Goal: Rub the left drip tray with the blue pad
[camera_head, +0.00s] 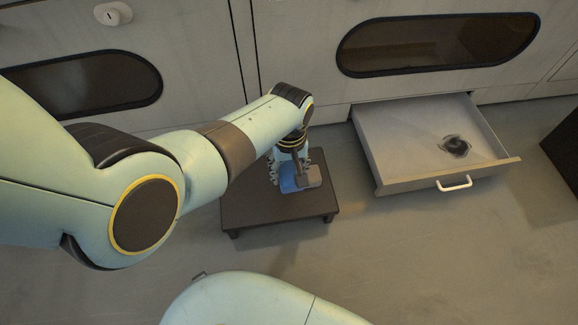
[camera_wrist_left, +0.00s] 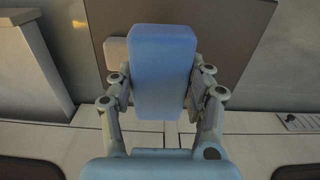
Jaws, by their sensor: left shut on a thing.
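My left gripper (camera_head: 293,178) is shut on the blue pad (camera_head: 288,184). The pad is over a low dark platform (camera_head: 245,210); I cannot tell whether it touches it. In the left wrist view the pad (camera_wrist_left: 161,72) sits between the two fingers of the left gripper (camera_wrist_left: 160,95). An open drawer-like tray (camera_head: 410,145) sticks out at the right of the head view, with a dark smudge (camera_head: 455,146) on its floor. I see no other open tray, and cannot tell which is the left drip tray. My right gripper is not in view.
A small pale block (camera_head: 312,176) is beside the pad on the platform. Cabinet fronts with dark windows (camera_head: 437,45) (camera_head: 88,83) line the back. The open tray's white handle (camera_head: 454,183) faces the clear floor. A black box (camera_head: 564,150) stands at the right edge.

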